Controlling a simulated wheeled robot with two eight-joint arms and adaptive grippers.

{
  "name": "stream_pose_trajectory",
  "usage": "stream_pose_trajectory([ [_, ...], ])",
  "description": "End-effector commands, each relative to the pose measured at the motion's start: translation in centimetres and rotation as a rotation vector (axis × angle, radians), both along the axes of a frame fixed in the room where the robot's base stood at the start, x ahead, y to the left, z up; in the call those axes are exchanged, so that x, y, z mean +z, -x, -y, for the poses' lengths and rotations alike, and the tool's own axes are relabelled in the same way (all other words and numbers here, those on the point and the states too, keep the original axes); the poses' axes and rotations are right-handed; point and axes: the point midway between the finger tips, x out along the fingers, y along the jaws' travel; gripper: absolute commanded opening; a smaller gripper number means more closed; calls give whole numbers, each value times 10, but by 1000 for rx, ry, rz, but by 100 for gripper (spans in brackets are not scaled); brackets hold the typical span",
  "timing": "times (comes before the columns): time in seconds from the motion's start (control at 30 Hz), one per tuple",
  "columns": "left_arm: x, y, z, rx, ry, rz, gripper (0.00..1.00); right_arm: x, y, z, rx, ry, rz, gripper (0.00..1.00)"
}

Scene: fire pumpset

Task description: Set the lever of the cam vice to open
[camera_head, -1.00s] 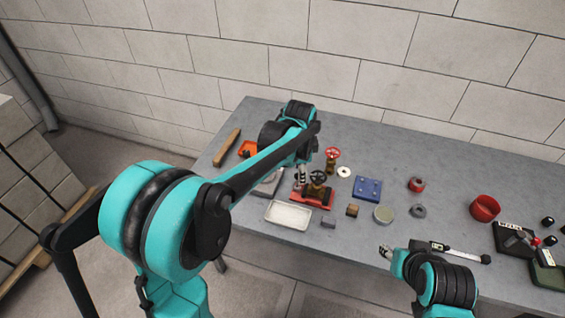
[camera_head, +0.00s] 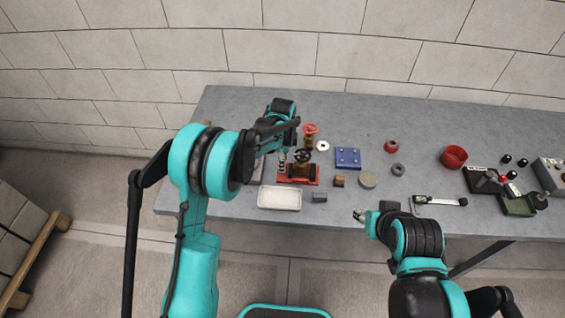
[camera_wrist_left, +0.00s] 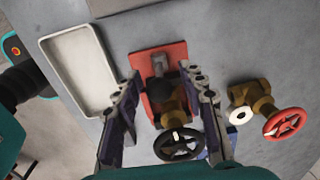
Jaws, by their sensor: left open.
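The cam vice (camera_head: 311,180) has a red base and stands near the table's front left. A brass valve with a black handwheel (camera_head: 302,156) is at it. My left gripper (camera_wrist_left: 163,95) is open, with one finger on each side of the knob and valve; contact cannot be told. In the head view the left gripper (camera_head: 282,163) is beside the vice, partly hidden by its arm. My right gripper (camera_head: 359,214) is at the table's front edge, too small to read.
A white tray (camera_head: 279,198) lies in front of the vice. A red-wheeled valve (camera_head: 310,132) stands behind it. A blue block (camera_head: 348,157), a small brown block (camera_head: 339,181) and a round tin (camera_head: 368,180) are to the right. A red cup (camera_head: 454,157) stands farther right.

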Motion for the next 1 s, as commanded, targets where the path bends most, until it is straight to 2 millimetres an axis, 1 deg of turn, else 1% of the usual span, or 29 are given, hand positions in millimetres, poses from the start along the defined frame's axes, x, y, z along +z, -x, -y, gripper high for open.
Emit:
stream_pose_trajectory([
  [0.07,-4,0,0,0,0,0,41,-1,0,0,0,0,0,40],
  [0.3,-4,0,0,1,0,0,41,0,0,0,0,0,0,40],
  [0.37,-4,0,0,1,0,0,25,0,0,0,0,0,0,40],
  [0.4,-3,0,0,1,0,0,15,0,0,0,0,0,0,40],
  [0.47,-3,0,0,1,0,0,0,-1,0,0,0,0,0,40],
  [0.87,-3,0,0,1,0,0,0,-1,0,0,0,0,0,40],
  [1.0,-4,-4,0,1,0,-34,0,0,0,0,0,0,0,40],
])
